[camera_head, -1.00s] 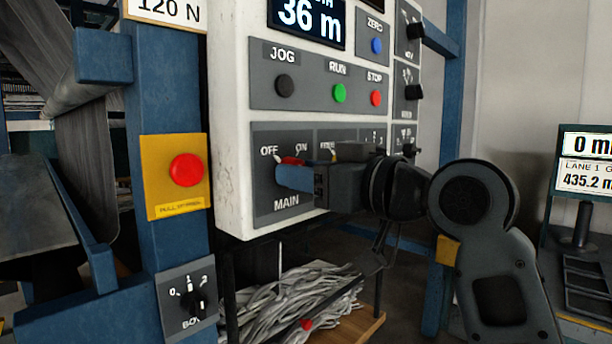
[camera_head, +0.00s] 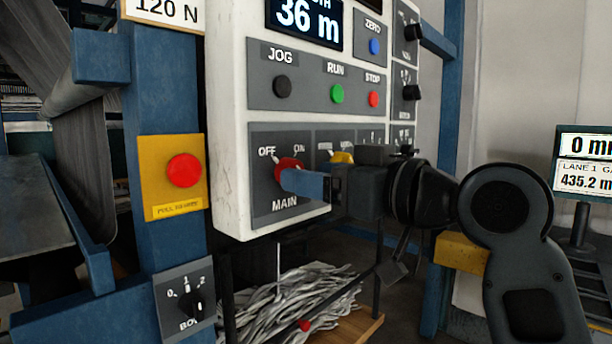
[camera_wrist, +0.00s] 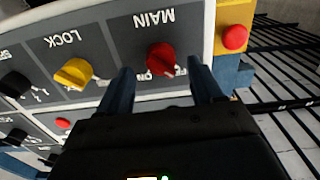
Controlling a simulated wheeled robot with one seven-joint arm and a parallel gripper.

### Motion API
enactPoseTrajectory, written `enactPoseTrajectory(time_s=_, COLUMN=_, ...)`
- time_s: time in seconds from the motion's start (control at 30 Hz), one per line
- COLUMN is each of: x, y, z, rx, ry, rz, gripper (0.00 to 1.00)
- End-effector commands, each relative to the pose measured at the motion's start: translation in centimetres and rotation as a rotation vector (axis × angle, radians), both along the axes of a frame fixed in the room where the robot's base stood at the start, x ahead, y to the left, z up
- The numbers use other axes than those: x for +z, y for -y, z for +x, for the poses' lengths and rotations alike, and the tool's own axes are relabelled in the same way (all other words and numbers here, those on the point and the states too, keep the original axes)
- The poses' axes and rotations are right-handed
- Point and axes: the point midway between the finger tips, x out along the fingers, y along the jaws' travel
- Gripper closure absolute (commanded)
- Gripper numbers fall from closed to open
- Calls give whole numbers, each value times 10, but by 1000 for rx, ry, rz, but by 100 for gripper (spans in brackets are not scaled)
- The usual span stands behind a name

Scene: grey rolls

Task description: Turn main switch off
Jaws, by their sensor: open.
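The main switch is a red knob (camera_head: 287,166) on the grey MAIN plate (camera_head: 262,205) of the white panel. Its white pointer is at the upper left, on the OFF side. In the wrist view, upside down, the red knob (camera_wrist: 161,57) lies just beyond and between my fingertips. My gripper (camera_head: 288,181) reaches in from the right, with a blue finger overlapping the knob's lower part in the head view. In the wrist view my gripper (camera_wrist: 158,80) is open, one blue finger on each side, with nothing held.
A yellow LOCK knob (camera_wrist: 73,74) is beside MAIN. JOG (camera_head: 282,86), RUN (camera_head: 337,93) and STOP (camera_head: 373,98) buttons are above. A red emergency button (camera_head: 184,170) on a yellow plate is left. A bin of grey strips (camera_head: 290,300) is below.

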Motion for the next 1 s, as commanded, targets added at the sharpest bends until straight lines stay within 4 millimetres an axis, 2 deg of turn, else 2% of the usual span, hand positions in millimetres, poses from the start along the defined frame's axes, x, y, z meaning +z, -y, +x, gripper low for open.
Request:
enactPoseTrajectory(time_s=0.1, x=-1, y=17, z=-13, rx=-2, ry=1, rz=1, gripper=34)
enactPoseTrajectory(time_s=0.3, x=-1, y=36, z=-28, rx=-1, ry=-1, rz=0, gripper=34)
enactPoseTrajectory(time_s=0.77, x=-3, y=41, z=-32, rx=-3, ry=-5, rz=4, gripper=34)
enactPoseTrajectory(time_s=0.87, x=-15, y=44, z=-31, rx=-24, ry=-24, rz=27, gripper=34)
enactPoseTrajectory(time_s=1.0, x=-52, y=56, z=-31, rx=-99, ry=-78, rz=95, gripper=34)
